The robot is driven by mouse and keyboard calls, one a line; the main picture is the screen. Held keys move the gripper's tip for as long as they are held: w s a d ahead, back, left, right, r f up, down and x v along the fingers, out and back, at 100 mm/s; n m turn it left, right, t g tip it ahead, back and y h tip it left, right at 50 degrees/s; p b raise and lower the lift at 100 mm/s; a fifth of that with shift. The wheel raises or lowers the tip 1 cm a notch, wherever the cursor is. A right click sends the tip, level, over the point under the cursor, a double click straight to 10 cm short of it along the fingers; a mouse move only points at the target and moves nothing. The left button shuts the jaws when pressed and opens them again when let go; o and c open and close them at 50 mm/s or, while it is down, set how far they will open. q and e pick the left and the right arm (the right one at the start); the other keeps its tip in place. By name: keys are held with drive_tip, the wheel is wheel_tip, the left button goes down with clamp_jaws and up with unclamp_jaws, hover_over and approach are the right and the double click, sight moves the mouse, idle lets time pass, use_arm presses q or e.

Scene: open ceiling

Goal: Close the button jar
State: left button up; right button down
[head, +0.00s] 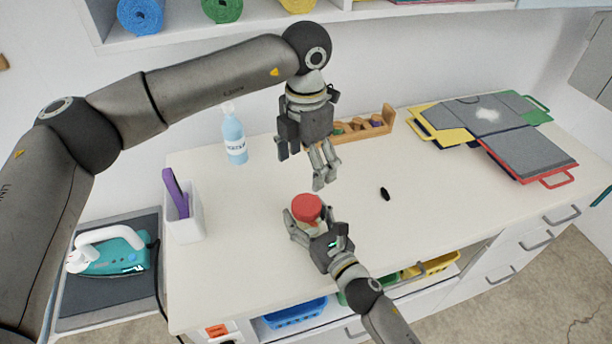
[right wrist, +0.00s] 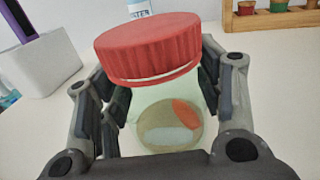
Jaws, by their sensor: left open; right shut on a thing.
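The button jar (right wrist: 165,110) is clear with a pale green tint. A few buttons, one orange and one pale, show in its lower part. A red ribbed lid (head: 307,208) sits at the jar's mouth; in the right wrist view the lid (right wrist: 148,47) looks slightly tilted, and I cannot tell whether it is threaded on. My right gripper (head: 309,222) is shut on the jar's body, with fingers on both sides below the lid. My left gripper (head: 322,176) is open and empty, above and behind the lid, apart from it.
A white holder with a purple item (head: 185,222) stands at left, a blue bottle (head: 234,138) behind. A wooden rack (head: 362,127) is at the back, and folders (head: 490,120) lie at right. A small black object (head: 385,194) lies right of the jar on otherwise clear tabletop.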

idle(0.3)
drive_tip(key=shift+c, duration=1.6)
unclamp_jaws()
drive_tip(key=v, duration=1.2)
drive_tip(key=shift+f, duration=0.1)
